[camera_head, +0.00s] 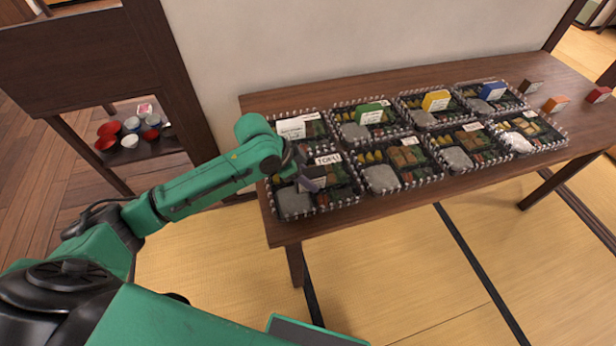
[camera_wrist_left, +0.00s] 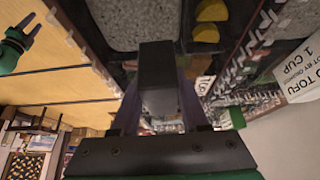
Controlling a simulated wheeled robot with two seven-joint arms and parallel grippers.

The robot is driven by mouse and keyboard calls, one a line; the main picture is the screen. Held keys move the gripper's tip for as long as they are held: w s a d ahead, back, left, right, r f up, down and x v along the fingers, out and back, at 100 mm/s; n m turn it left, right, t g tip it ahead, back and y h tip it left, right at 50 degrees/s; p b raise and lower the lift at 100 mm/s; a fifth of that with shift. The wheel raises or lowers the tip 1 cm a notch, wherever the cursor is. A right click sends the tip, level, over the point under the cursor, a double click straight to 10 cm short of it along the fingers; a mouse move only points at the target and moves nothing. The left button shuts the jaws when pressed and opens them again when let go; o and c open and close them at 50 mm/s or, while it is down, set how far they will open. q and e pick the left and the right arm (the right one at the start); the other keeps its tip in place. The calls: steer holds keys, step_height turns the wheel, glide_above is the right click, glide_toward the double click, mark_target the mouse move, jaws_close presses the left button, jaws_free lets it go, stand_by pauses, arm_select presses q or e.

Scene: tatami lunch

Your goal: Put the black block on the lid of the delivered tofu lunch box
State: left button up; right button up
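The lunch box with the TOFU label (camera_head: 294,205) is at the front left of the table, a dark tray under a clear lid with grey rice and yellow slices. It also fills the top of the left wrist view (camera_wrist_left: 135,22). My left gripper (camera_head: 312,181) is just above this box. In the left wrist view the gripper (camera_wrist_left: 158,108) is shut on the black block (camera_wrist_left: 156,66), with a finger on each side. I cannot tell whether the block touches the lid. My right gripper (camera_wrist_left: 28,32) shows only in the left wrist view, fingers apart and empty.
Several similar boxes fill two rows on the wooden table (camera_head: 345,223).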

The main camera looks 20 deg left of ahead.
arm_select(q)
steer(key=o, duration=0.4)
steer(key=v, duration=1.2)
steer(key=shift+r, duration=0.1)
